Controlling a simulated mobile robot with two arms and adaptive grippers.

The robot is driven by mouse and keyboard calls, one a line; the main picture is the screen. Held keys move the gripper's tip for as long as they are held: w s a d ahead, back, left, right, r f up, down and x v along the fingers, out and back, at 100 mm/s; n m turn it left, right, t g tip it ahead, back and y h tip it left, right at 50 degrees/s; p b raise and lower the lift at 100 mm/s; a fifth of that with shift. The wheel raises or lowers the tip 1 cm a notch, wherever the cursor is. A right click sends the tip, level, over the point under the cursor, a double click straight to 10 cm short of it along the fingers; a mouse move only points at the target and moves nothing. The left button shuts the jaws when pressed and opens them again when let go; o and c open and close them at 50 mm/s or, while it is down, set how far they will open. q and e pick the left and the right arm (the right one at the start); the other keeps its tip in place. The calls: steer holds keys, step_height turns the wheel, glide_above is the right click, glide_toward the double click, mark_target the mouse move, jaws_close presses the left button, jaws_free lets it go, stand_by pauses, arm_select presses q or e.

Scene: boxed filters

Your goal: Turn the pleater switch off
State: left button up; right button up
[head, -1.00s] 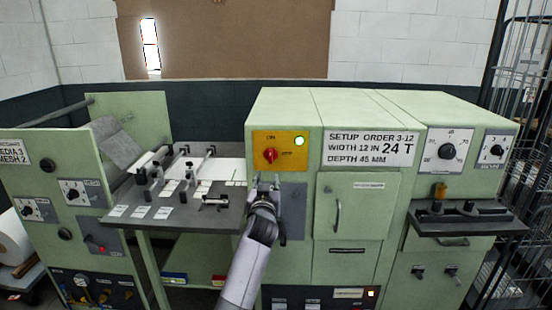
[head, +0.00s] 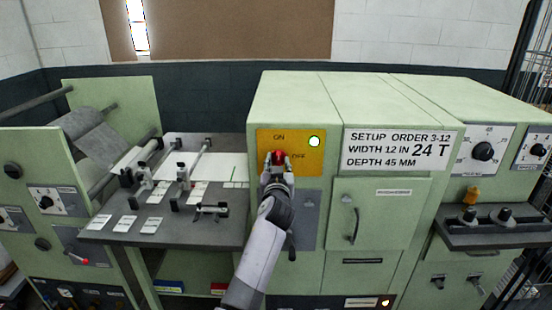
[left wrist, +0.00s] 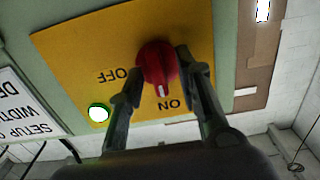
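The pleater switch is a red rotary knob (head: 278,157) on a yellow plate (head: 313,168) marked ON and OFF, on the front of the green machine. In the left wrist view, which is upside down, the knob (left wrist: 156,66) has its white pointer mark toward ON. A round lamp (head: 314,141) on the plate glows white-green. My left gripper (head: 277,173) is at the knob. In the left wrist view its fingers (left wrist: 158,62) are apart, one on each side of the knob; whether they touch it is unclear. My right gripper is not in view.
A dark work table (head: 105,226) with clamps and paper strips is to the left of the switch. A setup sign (head: 399,149) and a cabinet door with a handle (head: 354,226) are to the right. A dark shelf (head: 500,236) juts out further right.

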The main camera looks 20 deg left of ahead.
arm_select(q)
steer(key=shift+s+d+r, duration=0.2)
steer(key=shift+r, duration=0.05)
steer(key=shift+c, duration=0.2)
steer(key=shift+w+f, duration=0.1)
jaws_close()
